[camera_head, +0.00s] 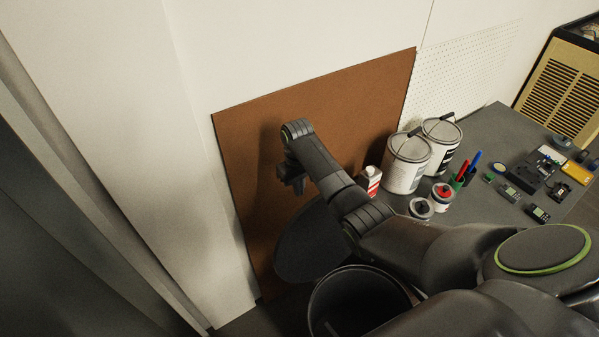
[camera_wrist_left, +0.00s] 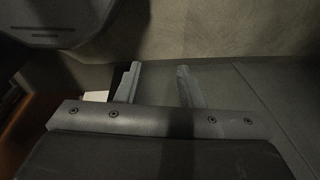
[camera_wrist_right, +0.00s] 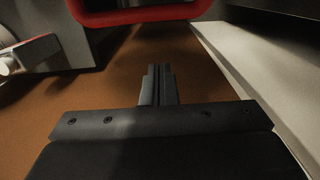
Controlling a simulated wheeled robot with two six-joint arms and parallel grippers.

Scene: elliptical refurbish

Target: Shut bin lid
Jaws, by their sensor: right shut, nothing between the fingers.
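The round dark bin (camera_head: 338,284) stands on the floor at the bottom of the head view, its mouth showing. Its dark disc-shaped lid (camera_head: 308,245) is open and stands up on the far side of the bin, in front of the brown board. My right arm reaches across above the bin and hides part of the lid and rim. My right gripper (camera_head: 291,180) is above the lid's upper left edge, near the board. In the right wrist view its fingers (camera_wrist_right: 158,84) are together and empty. My left gripper (camera_wrist_left: 158,82) is open and empty in the left wrist view.
The brown board (camera_head: 330,110) leans against the white wall behind the lid. To the right, a grey table (camera_head: 487,130) carries paint cans (camera_head: 405,163), a red-and-white bottle (camera_head: 369,181), markers and small devices. A grey curtain-like surface (camera_head: 60,200) fills the left.

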